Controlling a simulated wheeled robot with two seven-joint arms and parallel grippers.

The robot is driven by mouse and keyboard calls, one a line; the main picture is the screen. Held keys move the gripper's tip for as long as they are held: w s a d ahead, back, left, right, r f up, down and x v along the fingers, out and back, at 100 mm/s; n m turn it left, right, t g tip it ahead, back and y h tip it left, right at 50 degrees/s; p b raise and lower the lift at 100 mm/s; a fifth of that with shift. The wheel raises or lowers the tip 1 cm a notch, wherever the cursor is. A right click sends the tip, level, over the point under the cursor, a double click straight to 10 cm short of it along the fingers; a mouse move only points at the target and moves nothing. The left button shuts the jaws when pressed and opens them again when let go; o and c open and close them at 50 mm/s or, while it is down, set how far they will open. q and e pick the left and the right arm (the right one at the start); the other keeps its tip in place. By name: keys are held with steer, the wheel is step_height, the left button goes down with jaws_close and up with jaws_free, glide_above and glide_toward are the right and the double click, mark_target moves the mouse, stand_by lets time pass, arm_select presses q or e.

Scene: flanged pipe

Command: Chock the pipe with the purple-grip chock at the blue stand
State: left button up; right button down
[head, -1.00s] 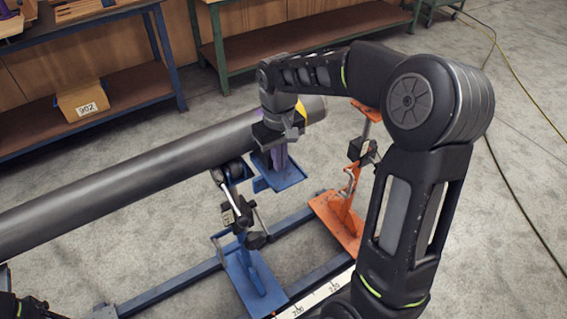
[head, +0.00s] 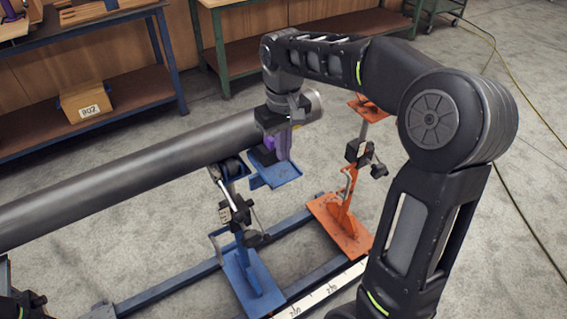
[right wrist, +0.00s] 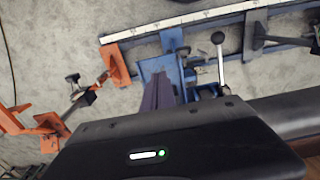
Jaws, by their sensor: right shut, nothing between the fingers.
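The dark grey pipe (head: 120,178) runs from the left to an end near the picture's middle, over the blue stand (head: 240,225). Only a dark edge of my left arm shows at lower left.
An orange stand (head: 342,222) stands right of the blue one, under my right arm. Blue floor rails (head: 172,287) and a white scale strip (head: 325,290) run below. Shelving with a box marked 902 (head: 86,103) is behind.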

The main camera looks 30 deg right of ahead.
steer(key=shift+s+r, duration=0.2)
steer(key=shift+r, duration=1.85)
